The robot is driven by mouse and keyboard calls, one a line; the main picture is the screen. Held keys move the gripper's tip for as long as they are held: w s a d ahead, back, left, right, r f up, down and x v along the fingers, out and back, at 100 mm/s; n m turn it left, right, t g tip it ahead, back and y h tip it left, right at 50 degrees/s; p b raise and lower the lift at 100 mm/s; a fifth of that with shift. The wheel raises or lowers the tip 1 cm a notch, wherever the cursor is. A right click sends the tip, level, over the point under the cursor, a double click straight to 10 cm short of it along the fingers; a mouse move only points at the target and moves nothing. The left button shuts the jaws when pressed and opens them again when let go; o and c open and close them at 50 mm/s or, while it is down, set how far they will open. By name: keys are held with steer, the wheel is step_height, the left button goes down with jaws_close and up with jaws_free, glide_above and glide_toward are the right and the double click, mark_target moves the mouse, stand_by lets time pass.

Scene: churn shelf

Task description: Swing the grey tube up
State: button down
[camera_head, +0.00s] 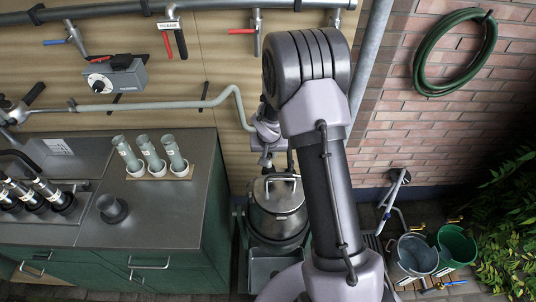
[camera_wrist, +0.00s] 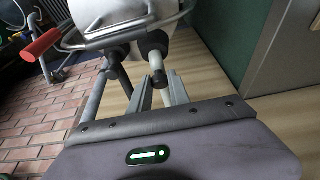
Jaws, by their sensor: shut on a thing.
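The grey tube (camera_head: 165,105) runs along the wooden wall from the left, rises in a bend and drops at its right end beside my wrist. My gripper (camera_head: 266,160) is at that lower right end, above the metal churn (camera_head: 277,212); my arm hides part of this place. In the wrist view my gripper (camera_wrist: 160,97) has its two fingers on either side of a short grey tube end (camera_wrist: 157,78) below a black collar. It is shut on it. The exact contact is small and hard to make out.
Valves with red handles (camera_head: 242,31) and a grey box (camera_head: 115,78) are on the wall above. Buckets (camera_head: 413,255) stand at right. The wall between tube and upper pipe is partly clear.

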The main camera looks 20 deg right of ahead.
steer(key=shift+w+d+r+p, duration=0.1)
steer(key=shift+w+r+p, duration=0.1)
steer(key=shift+r+p, duration=0.3)
steer(key=shift+w+d+r+p, duration=0.1)
steer(key=shift+w+r+p, duration=0.15)
steer(key=shift+r, duration=0.45)
steer(key=shift+s, duration=0.1)
steer(key=shift+w+d+r+p, duration=0.1)
steer(key=shift+w+r+p, duration=0.25)
steer(key=shift+r+p, duration=0.6)
steer(key=shift+w+d+r+p, duration=0.15)
steer(key=shift+w+r+p, duration=0.25)
steer(key=shift+p, duration=0.2)
steer(key=shift+r, duration=0.1)
steer(key=shift+w+d+r+p, duration=0.25)
steer(key=shift+w+r+p, duration=0.25)
steer(key=shift+r+p, duration=0.15)
steer(key=shift+w+d+r+p, duration=0.2)
steer(key=shift+w+r+p, duration=0.25)
steer(key=shift+r+p, duration=0.15)
steer(key=shift+r, duration=0.1)
